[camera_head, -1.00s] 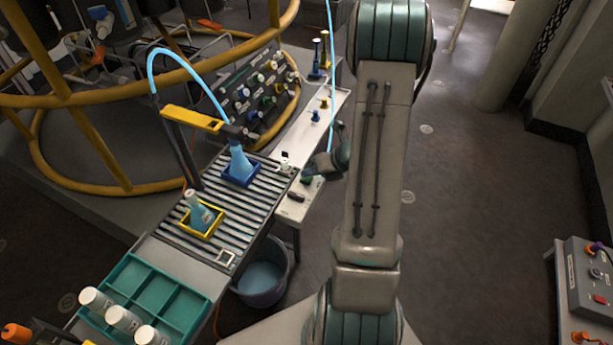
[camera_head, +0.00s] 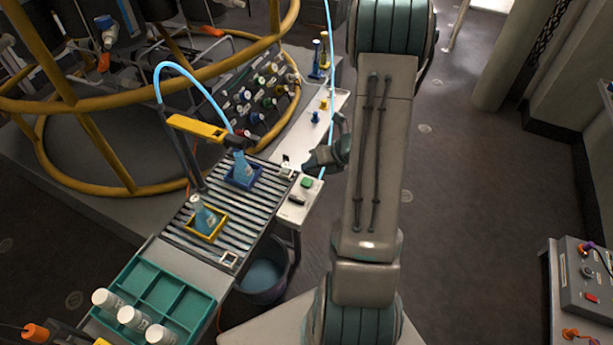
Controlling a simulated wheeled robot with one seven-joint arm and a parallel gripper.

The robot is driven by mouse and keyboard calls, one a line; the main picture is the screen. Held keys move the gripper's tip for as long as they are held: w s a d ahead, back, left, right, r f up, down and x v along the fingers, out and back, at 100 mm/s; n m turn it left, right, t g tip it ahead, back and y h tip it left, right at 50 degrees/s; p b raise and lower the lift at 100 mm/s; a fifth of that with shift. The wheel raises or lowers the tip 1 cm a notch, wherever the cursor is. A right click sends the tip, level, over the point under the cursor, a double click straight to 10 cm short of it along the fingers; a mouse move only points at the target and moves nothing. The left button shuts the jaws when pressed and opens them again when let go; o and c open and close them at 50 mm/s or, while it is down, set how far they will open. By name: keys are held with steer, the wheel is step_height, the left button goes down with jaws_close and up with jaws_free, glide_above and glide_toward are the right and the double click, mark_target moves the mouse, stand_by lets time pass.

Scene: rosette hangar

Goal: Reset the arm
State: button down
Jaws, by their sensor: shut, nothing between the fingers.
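My arm (camera_head: 376,165) stands large and upright in the middle of the view. My gripper (camera_head: 308,168) shows small to the left of it, partly hidden behind the arm link. It is shut and empty, close above the far right part of the white bench (camera_head: 299,215). A green button (camera_head: 307,183) shows just below the gripper, apart from it.
A teal compartment tray (camera_head: 163,290) with white bottles is front left. A grey control box (camera_head: 585,270) is right. Floor right of the arm is clear.

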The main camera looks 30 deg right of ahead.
steer(key=shift+r+p, duration=0.3)
steer(key=shift+r, duration=0.4)
steer(key=s+a+r+n+g+p, duration=0.2)
steer(key=s+a+r+n, duration=0.2)
steer(key=a+r+n, duration=0.4)
steer(key=s+a+r+n+g+p, duration=0.25)
steer(key=a+r+n, duration=0.25)
steer(key=r+n, duration=0.4)
steer(key=s+a+r+n+h+p, duration=0.1)
steer(key=s+r+n+h, duration=0.5)
steer(key=n, duration=1.3)
steer(key=s+r+p, duration=0.1)
steer(key=s+r, duration=0.3)
steer(key=s, duration=0.1)
steer(key=shift+a+r+t, duration=0.3)
steer(key=shift+r+t, duration=0.05)
